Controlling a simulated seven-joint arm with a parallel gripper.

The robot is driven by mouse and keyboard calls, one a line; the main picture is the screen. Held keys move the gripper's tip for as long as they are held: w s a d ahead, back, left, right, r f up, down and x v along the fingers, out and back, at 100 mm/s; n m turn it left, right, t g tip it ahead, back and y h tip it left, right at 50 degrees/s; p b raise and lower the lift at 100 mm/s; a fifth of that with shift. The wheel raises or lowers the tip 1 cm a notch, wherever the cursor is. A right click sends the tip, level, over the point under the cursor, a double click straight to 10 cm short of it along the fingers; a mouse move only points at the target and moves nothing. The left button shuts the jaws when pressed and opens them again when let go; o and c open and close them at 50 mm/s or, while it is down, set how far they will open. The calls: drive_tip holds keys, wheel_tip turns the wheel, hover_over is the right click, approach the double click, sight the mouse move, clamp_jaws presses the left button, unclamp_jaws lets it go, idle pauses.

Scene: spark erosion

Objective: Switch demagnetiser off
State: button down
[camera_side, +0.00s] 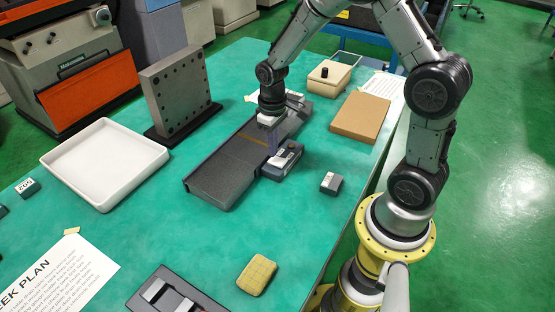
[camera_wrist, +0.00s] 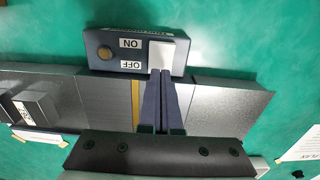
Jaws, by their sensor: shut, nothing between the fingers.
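The demagnetiser (camera_side: 226,170) is a long dark grey bed with a yellow stripe on the green table. It also shows in the wrist view (camera_wrist: 105,100). Its blue-grey switch box (camera_side: 283,162) is on the bed's near right side. In the wrist view the box (camera_wrist: 113,65) carries ON and OFF labels, a round brass-coloured part (camera_wrist: 104,52) and a pale switch (camera_wrist: 162,54). My gripper (camera_side: 272,150) is shut and empty, pointing down over the bed beside the box. In the wrist view its fingertips (camera_wrist: 161,72) meet the OFF-side edge of the switch; I cannot tell whether they touch it.
A grey block (camera_side: 329,183) lies right of the switch box. A brown board (camera_side: 355,117), a lidded box (camera_side: 330,76), a drilled upright plate (camera_side: 178,92) and a white tray (camera_side: 57,159) stand around. A yellow sponge (camera_side: 257,275) lies in front.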

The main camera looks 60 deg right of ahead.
drive_tip(key=shift+r, duration=2.8)
wheel_tip(320, 180, up, 8)
drive_tip(key=r+t, duration=0.1)
drive_tip(key=t, duration=0.1)
hover_over(272, 159)
drive_tip(key=a, duration=0.2)
drive_tip(key=s+a+r+n+t, duration=0.1)
drive_tip(key=s+a+r+t, duration=0.1)
drive_tip(key=s+r, duration=0.3)
drive_tip(key=s+a+t, duration=0.1)
drive_tip(key=s+a, duration=0.1)
drive_tip(key=s, duration=1.2)
drive_tip(key=shift+a+r+m+t, duration=0.2)
drive_tip(key=shift+r+m+t, duration=0.1)
drive_tip(key=shift+r+m, duration=0.1)
